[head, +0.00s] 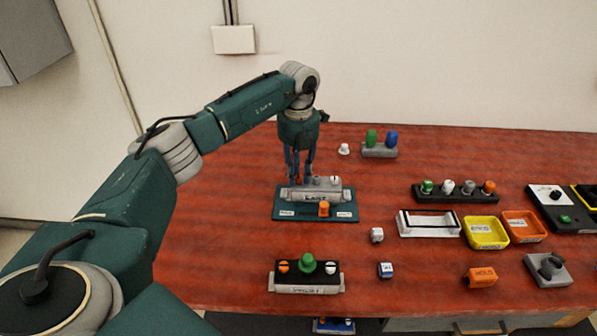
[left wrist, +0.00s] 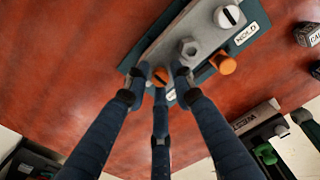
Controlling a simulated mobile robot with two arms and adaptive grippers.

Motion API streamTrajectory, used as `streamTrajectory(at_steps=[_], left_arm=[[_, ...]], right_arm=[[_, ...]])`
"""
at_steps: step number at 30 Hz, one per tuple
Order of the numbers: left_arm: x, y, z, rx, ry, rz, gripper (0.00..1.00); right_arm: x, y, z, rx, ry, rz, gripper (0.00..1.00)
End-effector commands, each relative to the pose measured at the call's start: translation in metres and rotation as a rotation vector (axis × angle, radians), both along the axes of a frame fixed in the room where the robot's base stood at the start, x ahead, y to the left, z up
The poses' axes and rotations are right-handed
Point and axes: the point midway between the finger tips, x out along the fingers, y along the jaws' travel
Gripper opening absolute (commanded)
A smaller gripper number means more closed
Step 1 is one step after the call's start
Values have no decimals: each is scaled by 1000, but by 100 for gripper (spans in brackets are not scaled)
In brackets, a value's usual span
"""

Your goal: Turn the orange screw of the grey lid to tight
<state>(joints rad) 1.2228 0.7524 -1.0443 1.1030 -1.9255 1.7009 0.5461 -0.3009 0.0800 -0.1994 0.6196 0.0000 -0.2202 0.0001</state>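The grey lid (head: 322,183) lies on a pale block on a dark teal base (head: 350,212) left of the table's middle. In the left wrist view the lid (left wrist: 208,35) carries the orange screw (left wrist: 160,76), a grey hex nut (left wrist: 188,48) and a white slotted screw (left wrist: 229,16) in a row. My left gripper (head: 300,180) points down at the lid's left end. In the left wrist view its three fingertips (left wrist: 160,82) stand around the orange screw and partly hide it. I cannot tell if they touch it. My right gripper is not in view.
An orange knob (head: 323,209) stands on the base's front, close to the lid. A box with a green knob (head: 307,263) is nearer. The table left of the base is clear.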

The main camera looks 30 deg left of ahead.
Motion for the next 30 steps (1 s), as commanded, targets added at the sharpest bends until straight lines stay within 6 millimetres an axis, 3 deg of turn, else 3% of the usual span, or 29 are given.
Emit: streamTrajectory(at_steps=[5, 9, 22, 30], left_arm=[[0, 0, 0, 0, 0, 0, 24], [0, 0, 0, 0, 0, -1, 0], [0, 0, 1, 0, -1, -35, 0], [1, 0, 1, 0, -1, -192, 0]], right_arm=[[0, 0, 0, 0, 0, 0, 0], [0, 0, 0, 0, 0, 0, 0], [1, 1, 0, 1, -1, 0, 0], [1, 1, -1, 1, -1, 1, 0]])
